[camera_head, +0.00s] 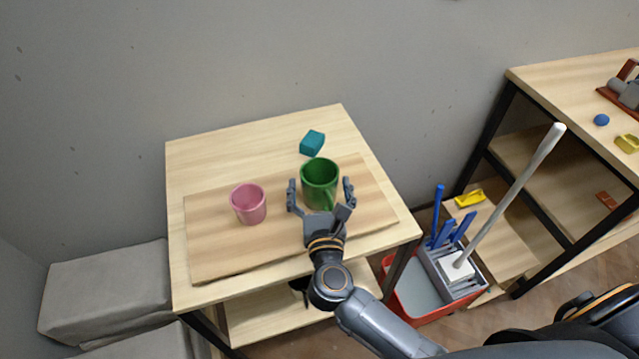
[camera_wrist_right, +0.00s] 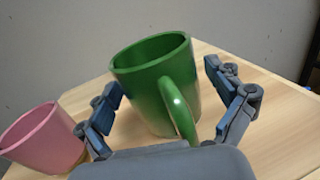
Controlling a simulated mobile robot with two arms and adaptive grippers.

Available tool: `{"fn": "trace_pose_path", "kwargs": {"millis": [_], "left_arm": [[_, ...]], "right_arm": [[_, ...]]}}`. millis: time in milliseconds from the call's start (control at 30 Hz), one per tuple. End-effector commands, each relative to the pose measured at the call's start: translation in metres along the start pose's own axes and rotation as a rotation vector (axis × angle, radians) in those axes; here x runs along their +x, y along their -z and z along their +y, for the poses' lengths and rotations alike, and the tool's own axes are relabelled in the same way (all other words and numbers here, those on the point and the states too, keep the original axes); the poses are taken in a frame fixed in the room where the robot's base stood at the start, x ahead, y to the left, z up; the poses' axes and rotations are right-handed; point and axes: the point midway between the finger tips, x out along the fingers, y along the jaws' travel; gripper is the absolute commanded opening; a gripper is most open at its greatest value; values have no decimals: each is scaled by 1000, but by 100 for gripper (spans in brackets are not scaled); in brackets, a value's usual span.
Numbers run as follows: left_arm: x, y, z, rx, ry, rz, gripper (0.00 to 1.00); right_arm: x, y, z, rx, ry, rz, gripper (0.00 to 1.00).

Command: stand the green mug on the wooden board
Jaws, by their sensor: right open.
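The green mug (camera_head: 319,181) stands upright on the wooden board (camera_head: 215,248) toward its right part. Its handle points toward my right gripper. My right gripper (camera_head: 321,190) is open, with one finger on each side of the mug. In the right wrist view the mug (camera_wrist_right: 155,80) sits between the spread fingers (camera_wrist_right: 165,95), with gaps visible beside it. The mug's underside is hidden. My left gripper does not show in either view.
A pink cup (camera_head: 248,204) stands on the board left of the mug. A teal block (camera_head: 312,143) lies on the table (camera_head: 240,140) behind the board. A mop bucket (camera_head: 420,285) with a pale handle stands right of the table, beside a shelf (camera_head: 560,85).

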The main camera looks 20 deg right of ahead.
Motion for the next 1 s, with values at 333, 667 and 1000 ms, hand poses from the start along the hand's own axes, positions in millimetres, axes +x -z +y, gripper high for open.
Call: {"fn": "trace_pose_path", "kwargs": {"millis": [333, 667, 1000], "left_arm": [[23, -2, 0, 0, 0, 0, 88], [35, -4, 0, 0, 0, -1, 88], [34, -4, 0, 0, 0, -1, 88]], "right_arm": [[-71, 6, 0, 2, -1, 6, 93], [-115, 3, 0, 1, 0, 3, 93], [-118, 1, 0, 1, 1, 2, 93]]}}
